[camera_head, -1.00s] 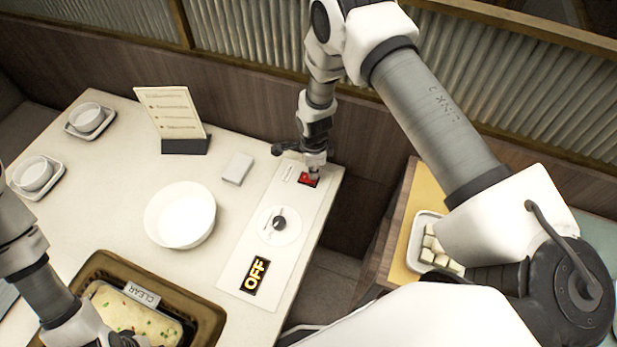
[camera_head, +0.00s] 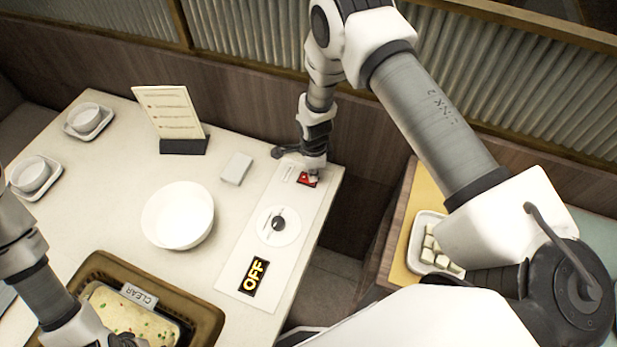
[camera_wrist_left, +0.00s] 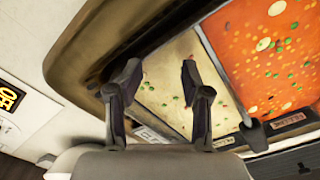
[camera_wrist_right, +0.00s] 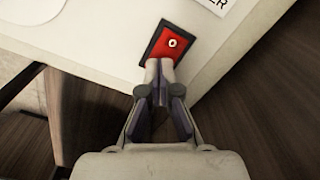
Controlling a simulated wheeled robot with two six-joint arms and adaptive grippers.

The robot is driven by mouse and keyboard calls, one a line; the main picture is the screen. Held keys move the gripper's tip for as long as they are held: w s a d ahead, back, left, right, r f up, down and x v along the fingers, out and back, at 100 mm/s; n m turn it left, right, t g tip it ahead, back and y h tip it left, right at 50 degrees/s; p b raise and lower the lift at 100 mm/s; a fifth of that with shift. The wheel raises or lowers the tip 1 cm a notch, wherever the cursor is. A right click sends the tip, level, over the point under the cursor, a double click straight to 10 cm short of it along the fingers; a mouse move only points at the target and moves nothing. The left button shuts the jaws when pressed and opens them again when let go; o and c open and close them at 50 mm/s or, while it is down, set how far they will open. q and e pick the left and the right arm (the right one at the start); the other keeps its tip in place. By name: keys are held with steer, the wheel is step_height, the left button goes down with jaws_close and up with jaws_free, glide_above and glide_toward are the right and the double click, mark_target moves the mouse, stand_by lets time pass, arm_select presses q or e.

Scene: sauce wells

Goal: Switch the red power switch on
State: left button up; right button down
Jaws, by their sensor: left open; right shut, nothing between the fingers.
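The red power switch (camera_head: 305,179) sits in a black frame at the far end of the white control panel (camera_head: 232,279). In the right wrist view the red rocker (camera_wrist_right: 170,42) shows a small round mark. My right gripper (camera_head: 314,176) is shut and empty, its fingertips (camera_wrist_right: 160,66) at the near edge of the rocker; I cannot tell whether they touch it. The display (camera_head: 254,276) on the panel reads OFF in yellow. My left gripper (camera_wrist_left: 160,72) is open and empty above the sauce wells.
A round dial (camera_head: 278,224) lies between switch and display. A white bowl (camera_head: 178,216), a small white box (camera_head: 237,168) and a menu stand (camera_head: 184,146) are left of the panel. The brown well housing (camera_head: 98,264) is at the front. A tray of white cubes (camera_head: 428,254) is at right.

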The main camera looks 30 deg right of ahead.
steer(key=shift+f, duration=0.3)
steer(key=shift+r, duration=0.1)
step_height(320, 180, up, 7)
steer(key=p, duration=0.5)
steer(key=shift+a, duration=0.1)
stand_by(0.3)
